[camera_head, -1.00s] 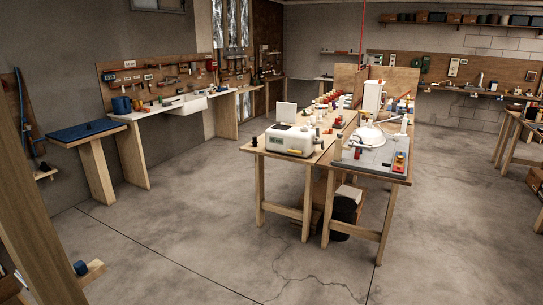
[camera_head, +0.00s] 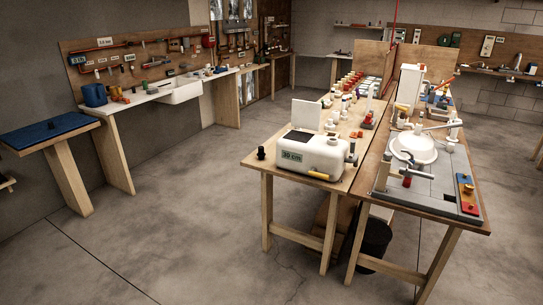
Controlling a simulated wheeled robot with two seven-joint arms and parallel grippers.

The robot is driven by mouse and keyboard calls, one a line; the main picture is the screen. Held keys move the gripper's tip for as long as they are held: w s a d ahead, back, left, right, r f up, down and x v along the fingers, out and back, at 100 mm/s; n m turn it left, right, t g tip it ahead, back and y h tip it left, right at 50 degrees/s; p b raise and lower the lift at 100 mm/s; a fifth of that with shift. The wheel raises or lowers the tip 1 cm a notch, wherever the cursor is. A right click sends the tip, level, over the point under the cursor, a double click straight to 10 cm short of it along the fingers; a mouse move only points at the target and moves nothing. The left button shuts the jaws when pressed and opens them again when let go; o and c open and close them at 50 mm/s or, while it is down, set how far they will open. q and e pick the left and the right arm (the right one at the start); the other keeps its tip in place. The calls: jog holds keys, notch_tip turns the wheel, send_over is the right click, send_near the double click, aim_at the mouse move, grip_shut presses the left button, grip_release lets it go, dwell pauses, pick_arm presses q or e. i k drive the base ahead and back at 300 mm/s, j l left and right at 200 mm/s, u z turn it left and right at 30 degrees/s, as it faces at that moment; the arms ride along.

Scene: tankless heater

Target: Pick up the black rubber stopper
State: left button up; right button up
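A small black object (camera_head: 261,153) that looks like the black rubber stopper stands upright on the near left corner of the left centre table (camera_head: 252,164). It is just left of a white tank-like unit (camera_head: 313,154) marked "30 cm". Neither of my grippers shows in the head view, so I cannot see whether they are open or shut.
A second table (camera_head: 445,211) with a white basin (camera_head: 413,148) stands close on the right. A blue-topped bench (camera_head: 48,131) and a sink counter (camera_head: 180,91) line the left wall. The concrete floor (camera_head: 190,225) in front and left is clear.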

aim_at(260, 154)
jog(key=i+j+z, duration=0.1)
jog(key=i, duration=0.4)
jog(key=i+j+z, duration=0.1)
jog(key=z, duration=0.6)
